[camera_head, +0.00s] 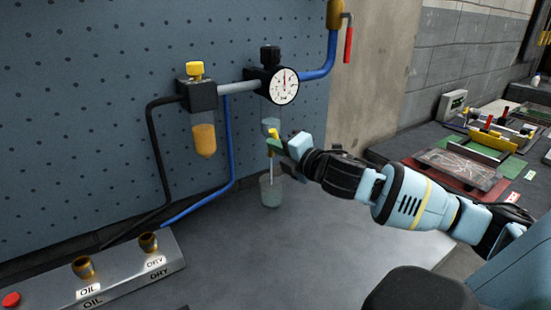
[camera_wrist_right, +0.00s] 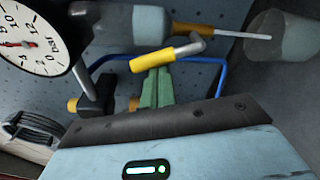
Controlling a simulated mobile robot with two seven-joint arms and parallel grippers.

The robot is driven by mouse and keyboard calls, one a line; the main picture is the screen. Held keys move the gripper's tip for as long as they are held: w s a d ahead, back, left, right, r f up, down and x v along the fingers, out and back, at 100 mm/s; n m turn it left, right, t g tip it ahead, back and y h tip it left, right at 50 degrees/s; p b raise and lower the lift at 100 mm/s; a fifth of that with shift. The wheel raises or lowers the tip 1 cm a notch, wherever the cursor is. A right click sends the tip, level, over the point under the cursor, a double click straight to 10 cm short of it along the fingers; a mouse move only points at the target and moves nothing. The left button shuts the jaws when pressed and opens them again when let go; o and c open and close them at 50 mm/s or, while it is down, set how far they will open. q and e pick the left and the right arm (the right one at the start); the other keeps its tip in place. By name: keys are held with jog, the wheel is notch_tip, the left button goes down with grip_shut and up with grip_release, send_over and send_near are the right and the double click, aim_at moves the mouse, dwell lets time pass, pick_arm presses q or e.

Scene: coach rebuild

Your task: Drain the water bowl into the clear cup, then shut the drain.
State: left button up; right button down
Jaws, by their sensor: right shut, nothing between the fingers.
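The clear water bowl (camera_head: 271,126) hangs under the gauge; it also shows in the right wrist view (camera_wrist_right: 150,22). Below it, a thin pale line (camera_head: 271,169) runs down to the clear cup (camera_head: 271,194) on the bench; I cannot tell whether it is water or a tube. The cup also shows in the wrist view (camera_wrist_right: 290,38); its level is unclear. The drain lever (camera_wrist_right: 160,58), yellow with a grey bent end, sits at the bowl's bottom. My right gripper (camera_head: 277,145) is shut, its green fingertips (camera_wrist_right: 157,85) against or just beside the lever. My left gripper is out of view.
A filter with an amber bowl (camera_head: 204,140) hangs to the left of the gauge (camera_head: 284,86). A red-handled valve (camera_head: 348,40) is at upper right. A metal block with OIL and DRY fittings (camera_head: 110,271) lies at lower left. The bench around the cup is clear.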

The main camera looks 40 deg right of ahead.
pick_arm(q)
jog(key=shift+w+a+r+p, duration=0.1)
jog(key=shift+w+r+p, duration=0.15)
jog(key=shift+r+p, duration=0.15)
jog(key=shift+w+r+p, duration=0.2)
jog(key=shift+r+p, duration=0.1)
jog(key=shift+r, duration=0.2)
pick_arm(e)
jog(key=m, duration=0.1)
jog(key=d+r+m, duration=0.1)
jog(key=shift+w+m, duration=0.1)
jog(key=shift+m, duration=0.2)
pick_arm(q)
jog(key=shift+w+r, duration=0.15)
pick_arm(e)
jog(key=shift+d+f, duration=0.1)
jog(key=shift+f, duration=0.05)
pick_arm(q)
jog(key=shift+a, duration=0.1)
